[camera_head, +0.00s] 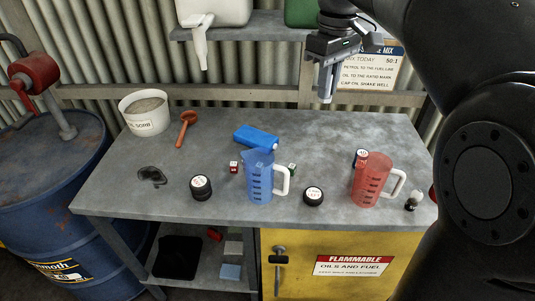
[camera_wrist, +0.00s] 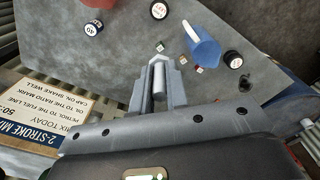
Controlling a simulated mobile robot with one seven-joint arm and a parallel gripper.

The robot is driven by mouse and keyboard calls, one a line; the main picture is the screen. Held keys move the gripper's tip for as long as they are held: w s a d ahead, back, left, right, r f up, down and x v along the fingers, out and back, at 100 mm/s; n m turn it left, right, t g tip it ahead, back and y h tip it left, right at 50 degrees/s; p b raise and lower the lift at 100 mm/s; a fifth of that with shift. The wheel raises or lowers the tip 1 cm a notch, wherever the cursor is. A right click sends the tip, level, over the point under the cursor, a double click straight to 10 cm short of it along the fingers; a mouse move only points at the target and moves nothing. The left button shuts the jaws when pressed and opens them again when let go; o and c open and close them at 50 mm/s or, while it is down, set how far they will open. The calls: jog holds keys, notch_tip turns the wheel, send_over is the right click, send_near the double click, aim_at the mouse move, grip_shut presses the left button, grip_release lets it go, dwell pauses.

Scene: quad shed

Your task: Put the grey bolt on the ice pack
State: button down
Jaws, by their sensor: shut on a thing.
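My gripper (camera_head: 326,72) is raised above the rear of the bench, to the right of the ice pack. It is shut on the grey bolt (camera_wrist: 159,80), a pale cylinder between the two fingers in the wrist view. In the head view the bolt is hard to tell from the fingers. The ice pack (camera_head: 255,136) is a flat blue block lying on the bench behind the blue jug. I cannot make it out in the wrist view, where my gripper covers part of the bench.
A blue jug (camera_head: 260,182) stands just in front of the ice pack, with small dice (camera_head: 234,167) near it. A red jug (camera_head: 370,182) stands at the right.

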jog(key=w+a+f, duration=0.1)
jog(key=a+f, duration=0.4)
jog(key=a, duration=0.2)
jog(key=w+f+m, duration=0.1)
jog(key=w+f, duration=0.3)
jog(key=f, duration=0.3)
jog(key=w+f+m, duration=0.2)
jog(key=w+f, duration=0.2)
jog(key=f, duration=0.3)
jog(key=w+f+m, duration=0.2)
jog(key=w+f, duration=0.2)
jog(key=f, duration=0.3)
jog(key=shift+w+f, duration=0.2)
jog(key=shift+w, duration=0.2)
jog(key=shift+f, duration=2.65)
jog(key=shift+f, duration=0.1)
jog(key=c, duration=1.9)
grip_release()
jog(key=shift+f, duration=0.1)
jog(key=o, duration=0.5)
